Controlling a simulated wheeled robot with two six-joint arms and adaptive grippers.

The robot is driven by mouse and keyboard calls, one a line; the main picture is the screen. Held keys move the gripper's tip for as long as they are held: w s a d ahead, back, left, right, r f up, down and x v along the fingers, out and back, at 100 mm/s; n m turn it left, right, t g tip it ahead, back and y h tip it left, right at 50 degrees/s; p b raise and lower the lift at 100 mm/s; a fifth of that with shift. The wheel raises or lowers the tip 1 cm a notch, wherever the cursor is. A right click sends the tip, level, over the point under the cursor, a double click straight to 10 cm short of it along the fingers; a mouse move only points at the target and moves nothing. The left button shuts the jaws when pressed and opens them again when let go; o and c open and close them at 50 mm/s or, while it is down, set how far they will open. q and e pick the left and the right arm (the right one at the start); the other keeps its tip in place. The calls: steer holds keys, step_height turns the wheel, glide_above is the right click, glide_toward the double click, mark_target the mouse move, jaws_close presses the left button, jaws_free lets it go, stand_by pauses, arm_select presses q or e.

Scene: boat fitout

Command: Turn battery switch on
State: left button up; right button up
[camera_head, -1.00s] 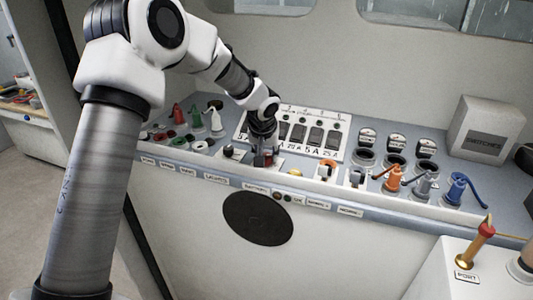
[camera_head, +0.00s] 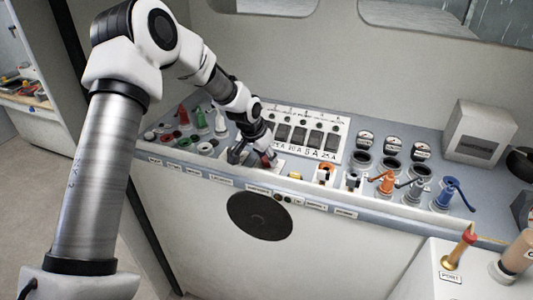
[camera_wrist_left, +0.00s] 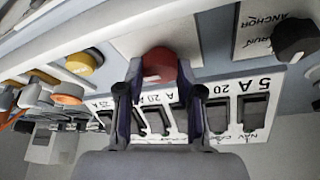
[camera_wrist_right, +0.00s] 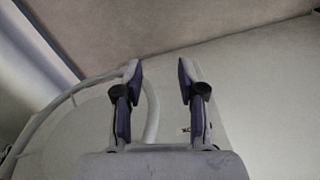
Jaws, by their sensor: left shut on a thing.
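The battery switch is a red knob (camera_wrist_left: 160,66) on a pale plate on the console; it also shows in the head view (camera_head: 269,157), partly covered by my gripper. My left gripper (camera_wrist_left: 158,78) is shut on this knob, one finger on each side of it. In the head view my left gripper (camera_head: 255,154) reaches down onto the console's front part. The knob's position marking cannot be read. My right gripper (camera_wrist_right: 158,78) is open and empty, facing a plain pale surface, in its wrist view only.
A breaker panel (camera_head: 311,132) with several dark switches stands just behind the knob. A black knob (camera_wrist_left: 295,39) and a yellow button (camera_wrist_left: 85,62) flank it. Coloured plugs and cable sockets line the console to both sides. A grey box (camera_head: 480,132) stands at the right.

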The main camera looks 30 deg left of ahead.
arm_select(q)
steer(key=shift+f, duration=0.15)
steer(key=o, duration=1)
steer(key=shift+o, duration=0.8)
steer(key=shift+w, duration=0.2)
steer(key=v, duration=1.2)
steer(key=shift+w, duration=0.15)
